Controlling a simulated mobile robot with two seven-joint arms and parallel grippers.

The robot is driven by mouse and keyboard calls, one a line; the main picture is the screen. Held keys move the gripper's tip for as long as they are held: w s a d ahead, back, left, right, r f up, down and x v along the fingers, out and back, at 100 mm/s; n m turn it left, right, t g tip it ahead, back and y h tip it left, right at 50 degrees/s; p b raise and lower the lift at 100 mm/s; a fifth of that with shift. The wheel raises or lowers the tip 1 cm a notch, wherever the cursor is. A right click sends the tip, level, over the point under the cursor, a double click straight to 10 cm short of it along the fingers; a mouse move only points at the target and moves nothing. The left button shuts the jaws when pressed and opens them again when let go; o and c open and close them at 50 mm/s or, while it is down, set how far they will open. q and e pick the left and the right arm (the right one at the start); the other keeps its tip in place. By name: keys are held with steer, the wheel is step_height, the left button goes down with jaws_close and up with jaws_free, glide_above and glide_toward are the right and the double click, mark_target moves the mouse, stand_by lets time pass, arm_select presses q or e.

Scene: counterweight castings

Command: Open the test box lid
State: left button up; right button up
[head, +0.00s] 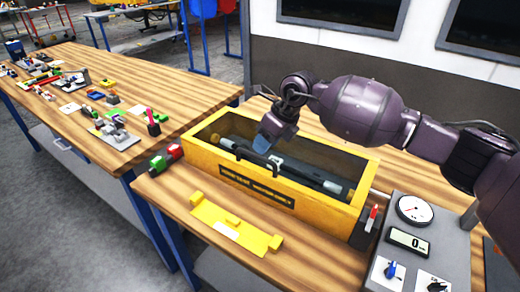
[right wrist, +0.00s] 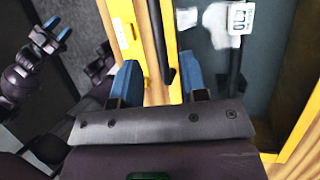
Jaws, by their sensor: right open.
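The yellow test box (head: 330,205) stands on the wooden bench. A dark rod and grey parts show inside it, apparently through a clear lid lying flat; the lid's edges are hard to make out. A black bar handle (head: 243,155) runs along the front top edge. My right gripper (head: 268,142) is just above the handle, fingers pointing down. In the right wrist view its blue fingers (right wrist: 160,82) are open, with the black handle (right wrist: 160,40) between them; contact cannot be seen. My left gripper (right wrist: 58,28) shows small at the upper left there, tips apart, away from the box.
A yellow bracket plate (head: 232,228) lies before the box. A red and green part (head: 166,158) is at its left, and a panel with a gauge (head: 414,209) and display at its right. Another bench (head: 150,75) with several small parts stands left.

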steer(key=shift+x, duration=1.9)
jaws_close()
